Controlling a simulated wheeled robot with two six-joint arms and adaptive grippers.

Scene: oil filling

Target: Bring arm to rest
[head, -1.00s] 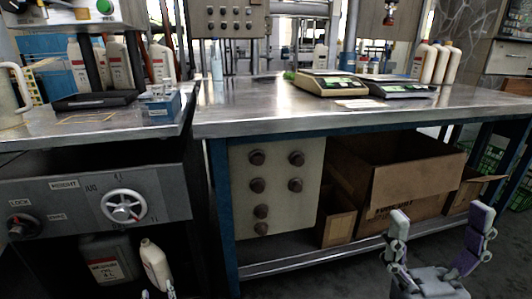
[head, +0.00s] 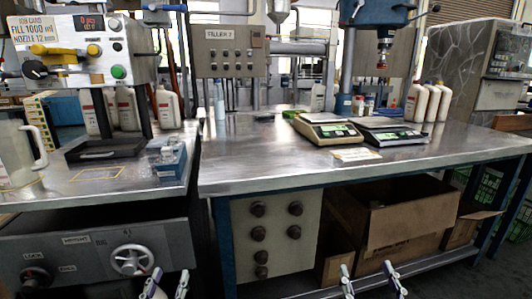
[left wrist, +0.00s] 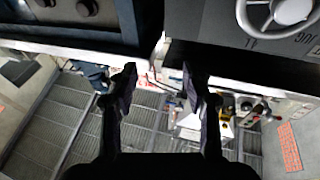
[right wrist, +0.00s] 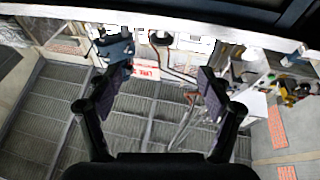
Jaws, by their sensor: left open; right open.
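My left gripper (head: 166,284) is at the bottom edge of the head view, in front of the grey cabinet with the handwheel. Its two fingers are apart and empty; they also show in the left wrist view (left wrist: 158,85). My right gripper (head: 369,280) is at the bottom of the head view, in front of the lower shelf and cardboard box. Its fingers are spread with nothing between them, as the right wrist view (right wrist: 165,85) shows. Only the fingertips of both grippers show in the head view; the arms are out of frame.
A steel bench (head: 270,165) carries two scales (head: 327,130) and white bottles (head: 430,103). The left counter holds a filling machine (head: 70,50), a clear jug (head: 15,155) and a blue box (head: 167,160). A cardboard box (head: 420,215) sits below the bench. A handwheel (head: 131,260) faces me.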

